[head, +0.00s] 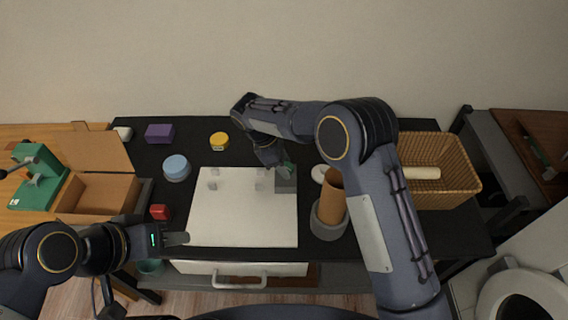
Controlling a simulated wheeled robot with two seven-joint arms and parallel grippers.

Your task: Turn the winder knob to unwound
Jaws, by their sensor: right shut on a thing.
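A small grey box (286,186) stands at the far right corner of a white board (240,225) on the black table. A small green part, which looks like the winder knob (289,167), shows at the top of the box. My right gripper (284,168) reaches down from behind onto it and is shut on it; the fingers and wrist hide most of the knob, so its setting cannot be read. My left gripper (183,239) is low over the board's near left edge, apart from the box. Its fingers are seen edge-on, so their opening is unclear.
A red block (160,212), blue round tin (176,168), yellow tin (219,140) and purple box (160,133) stand left and behind. An orange-brown cylinder (332,200) in a grey holder stands close right, before a wicker basket (455,180). A green device (42,172) is far left.

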